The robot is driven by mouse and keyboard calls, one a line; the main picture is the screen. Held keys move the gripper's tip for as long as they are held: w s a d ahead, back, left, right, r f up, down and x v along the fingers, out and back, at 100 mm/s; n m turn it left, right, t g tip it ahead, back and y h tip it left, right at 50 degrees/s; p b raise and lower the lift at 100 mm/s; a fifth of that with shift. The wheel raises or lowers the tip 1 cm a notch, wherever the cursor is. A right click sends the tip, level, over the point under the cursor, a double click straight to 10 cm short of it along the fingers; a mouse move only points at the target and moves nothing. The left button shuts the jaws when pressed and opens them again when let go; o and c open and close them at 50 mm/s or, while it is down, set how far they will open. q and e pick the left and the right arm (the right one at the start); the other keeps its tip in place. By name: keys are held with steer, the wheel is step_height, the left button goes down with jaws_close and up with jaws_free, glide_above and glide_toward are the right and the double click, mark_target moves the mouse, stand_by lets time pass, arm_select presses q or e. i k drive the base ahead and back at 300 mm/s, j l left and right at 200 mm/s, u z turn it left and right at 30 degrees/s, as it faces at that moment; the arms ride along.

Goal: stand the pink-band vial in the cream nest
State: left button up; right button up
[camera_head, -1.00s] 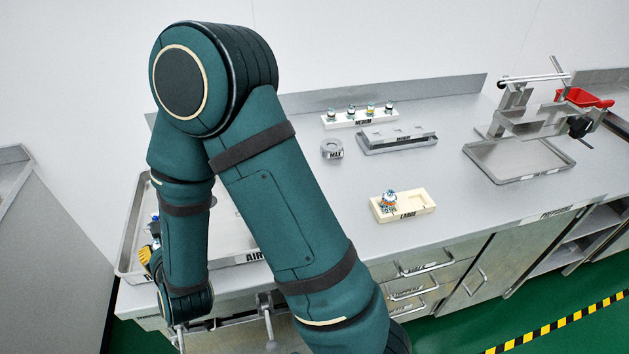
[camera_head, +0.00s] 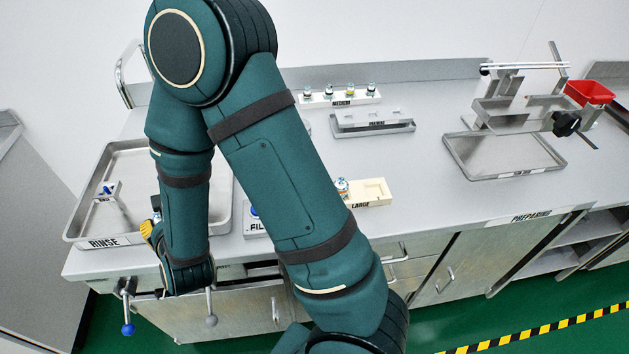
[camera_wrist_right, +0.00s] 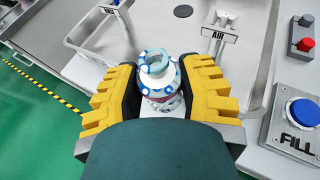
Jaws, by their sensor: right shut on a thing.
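My right gripper (camera_wrist_right: 160,88) is shut on a vial (camera_wrist_right: 158,72) with a white and blue-marked top and open round mouth. A dark pinkish band shows low on it, partly hidden by the gripper. The cream nest (camera_head: 378,190), labelled LARGE, lies on the counter right of my arm. Another small vial (camera_head: 342,187) stands at its left end; its right recess looks empty. My arm covers part of its left side. My left gripper is not in view.
The steel rinse tray (camera_head: 105,165) is at the left. The FILL button (camera_wrist_right: 302,112) is beside the gripper in the wrist view. A white MEDIUM rack (camera_head: 340,101) holds several vials at the back. A metal stand (camera_head: 520,110) is at the right. Counter right of the nest is clear.

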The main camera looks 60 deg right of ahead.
mark_target(373, 194)
steer(key=k+l, duration=0.55)
steer(key=l, duration=0.15)
steer(key=k+l, duration=0.55)
steer(key=l+u, duration=0.05)
steer(key=l, duration=0.1)
